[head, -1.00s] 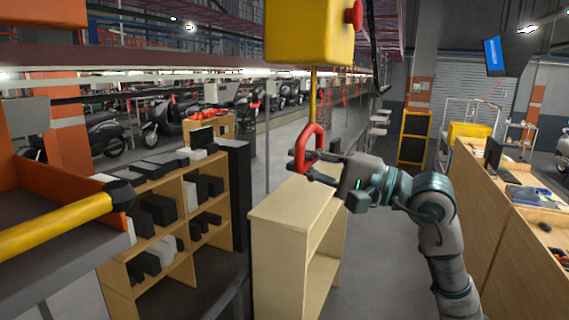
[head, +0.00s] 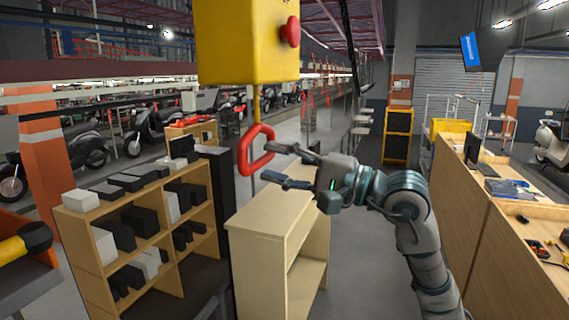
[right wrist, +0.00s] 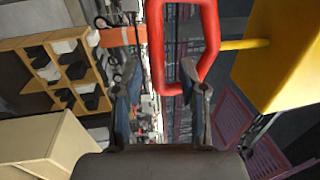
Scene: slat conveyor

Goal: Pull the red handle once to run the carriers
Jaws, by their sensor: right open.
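The red handle (head: 243,155) is a closed loop hanging on a short yellow rod below a yellow box (head: 240,45). My right gripper (head: 268,163) is open, just right of the handle in the head view, with its fingers spread and pointing left. In the right wrist view, the red handle (right wrist: 212,35) fills the upper middle, partly in line with the open fingers of the right gripper (right wrist: 160,70). I cannot tell whether a finger touches the loop. The gripper holds nothing. My left gripper is out of view.
A red button (head: 290,31) sits on the box's right side. A pale wooden shelf unit (head: 262,240) stands below my right gripper. A shelf with black and white boxes (head: 140,225) is to the left. A long wooden counter (head: 490,240) runs along the right.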

